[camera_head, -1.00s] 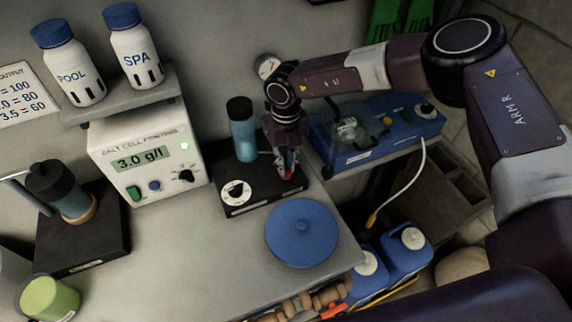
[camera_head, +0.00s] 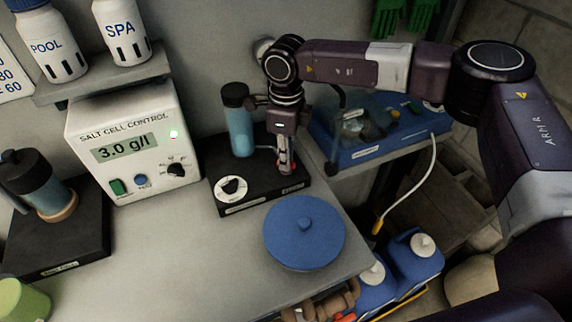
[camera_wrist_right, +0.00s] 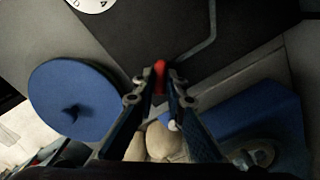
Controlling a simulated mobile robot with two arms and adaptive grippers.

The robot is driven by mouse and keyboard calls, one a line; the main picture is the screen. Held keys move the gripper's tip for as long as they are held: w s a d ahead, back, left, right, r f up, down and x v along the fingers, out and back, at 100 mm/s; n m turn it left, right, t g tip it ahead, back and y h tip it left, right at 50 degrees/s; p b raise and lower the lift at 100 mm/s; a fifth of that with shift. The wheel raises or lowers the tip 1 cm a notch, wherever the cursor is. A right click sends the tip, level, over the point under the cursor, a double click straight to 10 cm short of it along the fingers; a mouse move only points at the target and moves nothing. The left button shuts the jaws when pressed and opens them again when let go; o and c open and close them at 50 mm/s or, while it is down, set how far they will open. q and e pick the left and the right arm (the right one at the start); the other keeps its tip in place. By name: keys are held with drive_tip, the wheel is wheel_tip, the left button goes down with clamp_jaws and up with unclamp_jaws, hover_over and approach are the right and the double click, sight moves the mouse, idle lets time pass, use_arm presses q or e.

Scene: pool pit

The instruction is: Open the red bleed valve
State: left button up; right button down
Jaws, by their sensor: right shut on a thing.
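The red bleed valve shows as a small red piece (camera_wrist_right: 160,76) between the fingertips in the right wrist view. In the head view only a trace of red shows low at the fingers, near the right end of a black base (camera_head: 233,203). My right gripper (camera_head: 287,168) points down there and is shut on the red valve; it also shows in the right wrist view (camera_wrist_right: 161,85). A thin grey pipe (camera_wrist_right: 205,52) runs over the base close to the valve. A blue cylinder with a black cap (camera_head: 239,125) stands upright on the base. My left gripper is not in view.
A blue round lid (camera_head: 304,233) lies in front of the base. The white salt cell control box (camera_head: 137,145) stands to the left. A blue case (camera_head: 385,138) is on the right, and blue jugs (camera_head: 413,258) stand below the bench edge.

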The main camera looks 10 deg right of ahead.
drive_tip(key=n+b, duration=0.3)
drive_tip(key=n, duration=0.1)
drive_tip(key=shift+f, duration=0.1)
drive_tip(key=shift+n+b, duration=0.9)
drive_tip(key=shift+n, duration=0.8)
drive_tip(key=shift+r, duration=0.2)
drive_tip(key=c, duration=2)
unclamp_jaws()
drive_tip(key=shift+o, duration=0.2)
wheel_tip(320, 180, up, 12)
drive_tip(key=shift+f, duration=0.1)
